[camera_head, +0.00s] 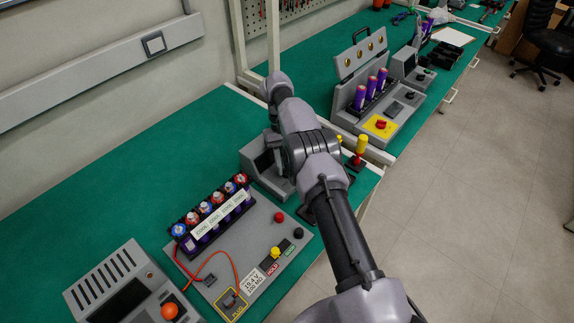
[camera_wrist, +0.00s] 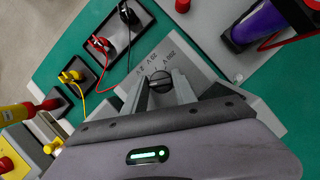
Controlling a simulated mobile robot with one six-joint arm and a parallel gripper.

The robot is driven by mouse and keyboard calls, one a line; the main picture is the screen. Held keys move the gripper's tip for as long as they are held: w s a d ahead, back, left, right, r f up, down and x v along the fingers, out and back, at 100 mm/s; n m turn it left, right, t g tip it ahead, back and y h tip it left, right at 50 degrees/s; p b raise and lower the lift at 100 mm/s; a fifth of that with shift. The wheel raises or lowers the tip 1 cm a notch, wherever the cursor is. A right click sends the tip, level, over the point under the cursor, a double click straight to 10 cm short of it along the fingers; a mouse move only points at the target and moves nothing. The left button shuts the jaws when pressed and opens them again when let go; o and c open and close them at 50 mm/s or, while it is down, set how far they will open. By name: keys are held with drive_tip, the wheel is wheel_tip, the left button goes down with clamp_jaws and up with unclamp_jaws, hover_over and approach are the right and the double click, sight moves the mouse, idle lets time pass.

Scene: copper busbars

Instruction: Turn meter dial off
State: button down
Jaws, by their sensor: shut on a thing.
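The meter (camera_head: 252,175) is a grey box with a dark screen on the green bench in the head view, partly hidden by my arm. In the wrist view its grey sloped face (camera_wrist: 190,62) carries small printed marks, too small to read surely. The dark round meter dial (camera_wrist: 160,80) sits on that face. My gripper (camera_wrist: 161,88) has its two fingers closed on the dial, one on each side. Which mark the dial points to is hard to tell. In the head view my arm mostly hides the fingers.
Black trays with red, black and yellow leads (camera_wrist: 101,43) lie beside the meter. A battery rack (camera_head: 213,213) with purple cells stands on a grey panel nearby. A yellow-handled probe (camera_head: 360,145) stands at the bench's right edge. Bare green bench lies at the left.

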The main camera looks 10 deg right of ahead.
idle(0.4)
drive_tip(key=c, duration=1)
unclamp_jaws()
